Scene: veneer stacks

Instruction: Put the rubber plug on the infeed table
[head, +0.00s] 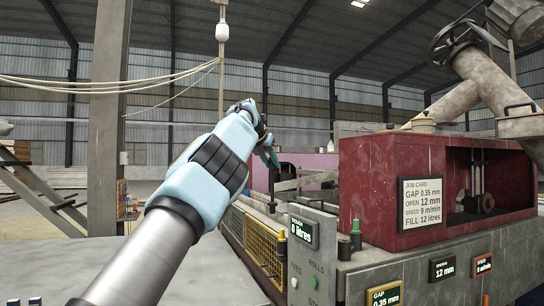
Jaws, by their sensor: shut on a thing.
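My arm reaches up from the bottom left in the head view, and my gripper (268,152) is at its far end, in front of the machine line. The gripper is small and partly hidden by my own wrist. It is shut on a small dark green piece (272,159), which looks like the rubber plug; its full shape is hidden. It is held in the air, above the level of the machine's side guards. No label marks the infeed table, and I cannot tell which surface it is.
A red machine housing (375,185) with a job card (421,203) stands at the right. Yellow mesh guards (262,247) run along the line.

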